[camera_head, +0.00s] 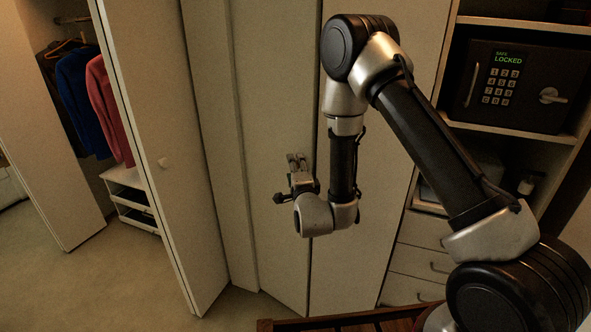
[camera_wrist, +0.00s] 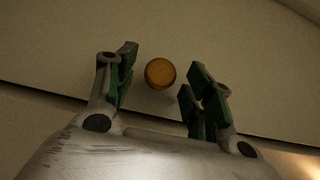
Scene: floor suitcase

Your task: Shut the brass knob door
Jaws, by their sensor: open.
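The round brass knob (camera_wrist: 160,73) shows in the wrist view on a pale, flat door panel (camera_wrist: 230,60). My gripper (camera_wrist: 157,79) is open, with one green-padded finger on each side of the knob in the picture. I cannot tell how deep the knob lies between the fingers, and no contact is visible. In the head view my gripper (camera_head: 297,164) is in front of a pale door panel (camera_head: 272,90), with its fingers pointing toward it. The brass knob cannot be made out there. A dark gap line runs along the panel's edge in the wrist view.
At left, a folding closet door (camera_head: 150,120) with a pale knob (camera_head: 163,162) stands open before hanging clothes (camera_head: 82,98). At right, a black safe (camera_head: 515,85) sits on a shelf above drawers (camera_head: 415,262). Carpet (camera_head: 95,285) is clear at lower left.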

